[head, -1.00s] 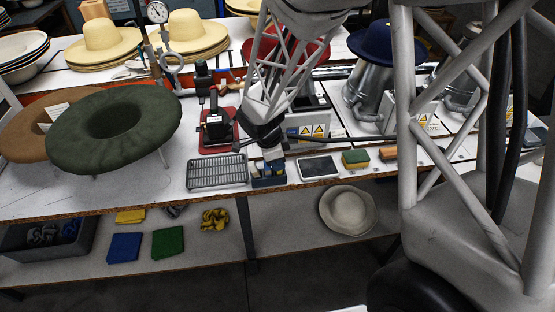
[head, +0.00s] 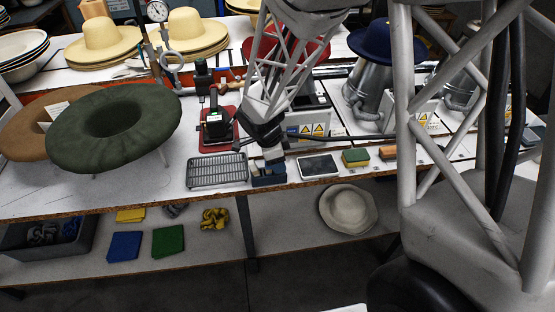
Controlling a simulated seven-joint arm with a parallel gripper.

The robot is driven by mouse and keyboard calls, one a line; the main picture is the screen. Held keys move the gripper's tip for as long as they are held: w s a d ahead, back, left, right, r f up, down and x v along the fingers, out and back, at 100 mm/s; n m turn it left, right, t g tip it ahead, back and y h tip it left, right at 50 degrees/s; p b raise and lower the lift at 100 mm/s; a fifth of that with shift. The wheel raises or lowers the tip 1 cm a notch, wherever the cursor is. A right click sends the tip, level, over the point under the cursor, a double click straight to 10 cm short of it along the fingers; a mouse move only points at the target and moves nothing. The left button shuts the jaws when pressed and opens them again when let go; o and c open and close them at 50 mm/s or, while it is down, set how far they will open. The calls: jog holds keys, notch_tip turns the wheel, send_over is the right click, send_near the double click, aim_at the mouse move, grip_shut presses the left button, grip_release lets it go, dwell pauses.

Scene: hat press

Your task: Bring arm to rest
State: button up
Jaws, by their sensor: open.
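My gripper (head: 272,164) hangs at the end of my arm over the front of the workbench (head: 110,197), pointing down. It is open. Its fingertips are just above or in a small dark blue box (head: 268,181); I cannot tell whether they touch it or anything inside it. The box stands between a grey wire rack (head: 217,171) on the left and a dark flat tablet (head: 319,167) on the right. My arm hides part of the bench behind the gripper.
A green felt hat (head: 113,128) on a stand is at the left. A red-based tool (head: 218,126) stands behind the rack. A green-and-yellow sponge (head: 355,157) and an orange block (head: 389,153) lie to the right. A blue hat (head: 386,43) sits on a metal press. A pale hat (head: 348,208) is on the lower shelf.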

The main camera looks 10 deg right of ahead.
jog(key=v, duration=0.7)
jog(key=shift+d+r, duration=0.3)
dwell(0.8)
dwell(0.4)
jog(key=s+d+r+n+t+y, duration=0.1)
jog(key=s+d+r+n, duration=0.3)
jog(key=s+r+n, duration=0.4)
jog(key=s+d+r+n+t+y, duration=0.1)
jog(key=s+d+r+n, duration=0.4)
jog(key=s+r+n, duration=0.4)
jog(key=shift+s+r+n+t+y, duration=0.3)
jog(key=shift+s+n+y, duration=0.1)
jog(key=shift+s, duration=3.25)
jog(key=shift+d, duration=0.1)
